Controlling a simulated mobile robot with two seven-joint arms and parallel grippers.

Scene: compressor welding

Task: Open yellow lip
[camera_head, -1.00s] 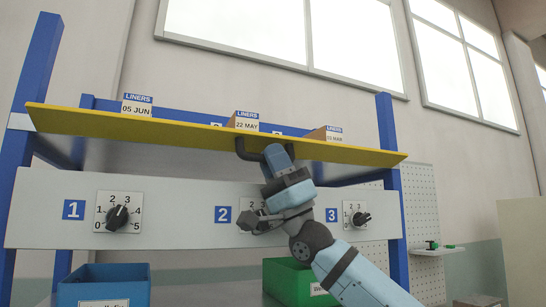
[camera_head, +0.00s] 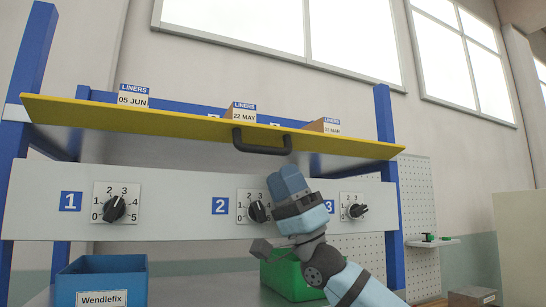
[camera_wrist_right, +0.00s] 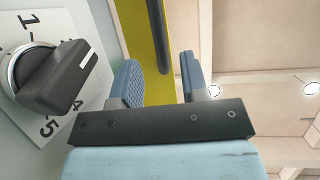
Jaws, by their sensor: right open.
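The yellow lip (camera_head: 190,122) is a long panel across the upper front of the blue-posted rack, seen from below and tilted in the picture. My right gripper (camera_head: 288,180) is just below the handle, in front of the grey dial panel, pointing up. It is open and empty, apart from the handle. In the right wrist view, the two fingers (camera_wrist_right: 165,78) stand apart, with the yellow lip (camera_wrist_right: 138,25) and dark handle (camera_wrist_right: 161,35) beyond them. My left gripper is not in view.
Three dials sit on the grey panel (camera_head: 165,207); the middle dial (camera_head: 259,211) is close beside my right gripper. A blue bin (camera_head: 80,292) and a green bin (camera_head: 288,278) stand below. Boxes labelled LINERS (camera_head: 133,97) show above the lip.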

